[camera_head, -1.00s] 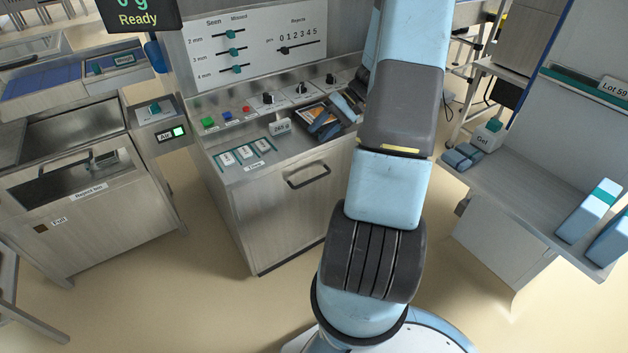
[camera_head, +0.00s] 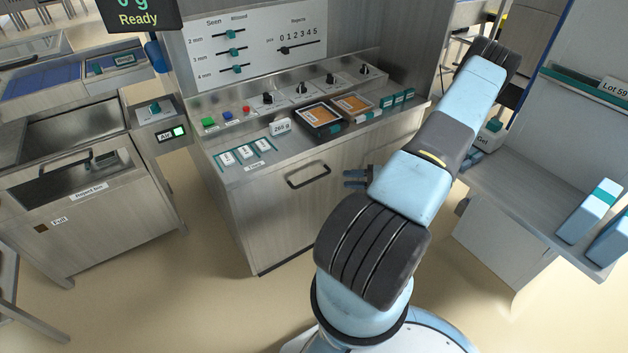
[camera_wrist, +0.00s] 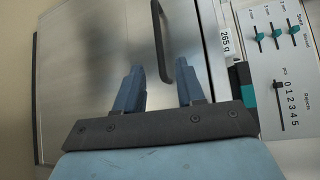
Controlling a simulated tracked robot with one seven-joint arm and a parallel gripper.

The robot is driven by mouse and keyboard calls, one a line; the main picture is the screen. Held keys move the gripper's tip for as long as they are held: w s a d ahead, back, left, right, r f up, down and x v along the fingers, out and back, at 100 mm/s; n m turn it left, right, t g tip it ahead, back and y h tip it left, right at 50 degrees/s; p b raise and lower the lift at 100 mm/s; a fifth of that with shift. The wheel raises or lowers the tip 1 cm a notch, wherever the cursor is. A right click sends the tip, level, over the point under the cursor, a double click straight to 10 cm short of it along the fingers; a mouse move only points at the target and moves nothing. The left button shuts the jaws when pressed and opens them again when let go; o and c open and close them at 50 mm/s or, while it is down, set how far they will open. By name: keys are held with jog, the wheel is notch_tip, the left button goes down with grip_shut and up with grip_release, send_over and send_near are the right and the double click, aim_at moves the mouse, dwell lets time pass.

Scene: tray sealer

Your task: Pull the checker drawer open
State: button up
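The checker drawer (camera_head: 285,215) is the metal front below the sloped control panel, with a dark bar handle (camera_head: 308,178). The front looks flush with the cabinet. My gripper (camera_head: 352,179) is just right of the handle in the head view, in front of the cabinet and apart from the handle. In the wrist view, my gripper (camera_wrist: 158,82) is open and empty, with its two blue fingers spread. The handle (camera_wrist: 160,42) lies ahead of the gap between them, with its bent end near the fingertips. Whether the fingers overlap it in depth I cannot tell.
A reject bin (camera_head: 95,205) stands at left. A shelf unit (camera_head: 520,195) with boxes stands at right. The floor before the drawer (camera_head: 215,290) is clear.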

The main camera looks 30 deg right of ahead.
aim_at(315, 178)
jog(key=x, duration=1.3)
jog(key=shift+w+a+f, duration=0.1)
jog(key=shift+w+f, duration=0.1)
jog(key=shift+w, duration=0.1)
jog(key=shift+c, duration=0.5)
grip_shut()
